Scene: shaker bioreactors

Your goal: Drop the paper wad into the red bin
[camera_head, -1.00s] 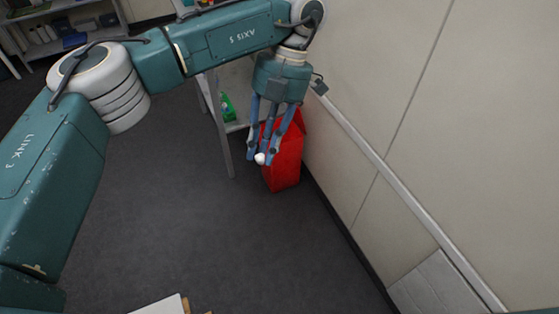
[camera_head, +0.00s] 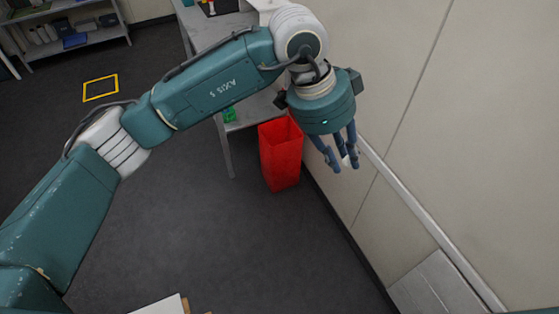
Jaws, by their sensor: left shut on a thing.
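My left gripper (camera_head: 343,160) hangs from the arm that comes in from the left, with its fingers pointing down. It is shut on the paper wad (camera_head: 347,159), a small white lump mostly hidden between the fingers. The red bin (camera_head: 281,157) stands upright on the floor by the wall, its open top facing up. In the picture the gripper is to the right of the bin, in front of the wall and not over the bin's opening. My right gripper is not in view.
A grey table (camera_head: 205,33) stands behind the bin, with a green item (camera_head: 230,115) on its lower shelf. The beige wall (camera_head: 440,130) with a pale rail runs close along the right. A shelf unit (camera_head: 70,40) stands at the back left. The dark floor (camera_head: 190,220) is largely clear.

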